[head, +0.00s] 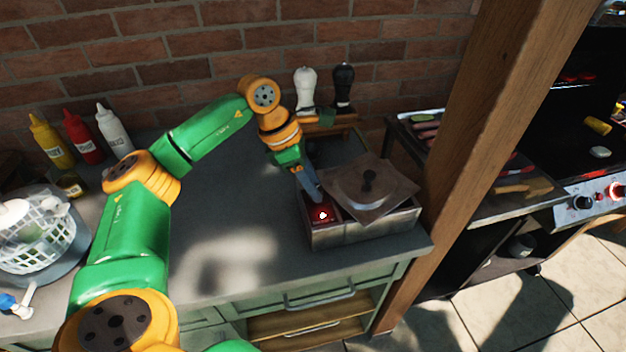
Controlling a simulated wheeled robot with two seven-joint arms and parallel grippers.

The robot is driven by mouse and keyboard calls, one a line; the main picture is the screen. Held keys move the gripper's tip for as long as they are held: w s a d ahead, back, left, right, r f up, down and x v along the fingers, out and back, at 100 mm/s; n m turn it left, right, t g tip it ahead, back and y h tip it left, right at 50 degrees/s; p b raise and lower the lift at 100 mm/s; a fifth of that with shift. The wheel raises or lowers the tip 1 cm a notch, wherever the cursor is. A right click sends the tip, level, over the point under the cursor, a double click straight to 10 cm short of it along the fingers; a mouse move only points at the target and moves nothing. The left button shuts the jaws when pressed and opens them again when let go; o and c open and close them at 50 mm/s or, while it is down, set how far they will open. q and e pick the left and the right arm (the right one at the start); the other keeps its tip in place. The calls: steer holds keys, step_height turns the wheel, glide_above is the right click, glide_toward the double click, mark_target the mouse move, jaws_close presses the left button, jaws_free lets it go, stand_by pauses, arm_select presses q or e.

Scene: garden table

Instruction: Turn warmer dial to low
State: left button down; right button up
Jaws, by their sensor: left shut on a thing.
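The warmer looks to be the grey metal box (365,233) near the counter's right end. Its square lid (352,203) with a dark knob lies askew over the right part. At the uncovered left end is a dark red patch (321,215) with a small pale spot; I cannot tell whether this is the dial. My left gripper (315,196) points down at this left end, beside the lid, its tips close to the red patch. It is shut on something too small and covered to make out. The dial's setting cannot be read. My right gripper is out of view.
Sauce bottles (82,136) and a white basket (38,232) stand at the left. Two shakers (306,88) stand on a wooden stand behind the warmer. A wooden post (497,130) separates the counter from a grill with knobs (578,203). The counter's middle (215,235) is clear.

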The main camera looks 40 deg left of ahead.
arm_select(q)
steer(key=shift+m, duration=0.5)
steer(key=c, duration=0.5)
jaws_free()
steer(key=v, duration=0.7)
steer(key=shift+a, duration=0.2)
steer(key=shift+w, duration=0.1)
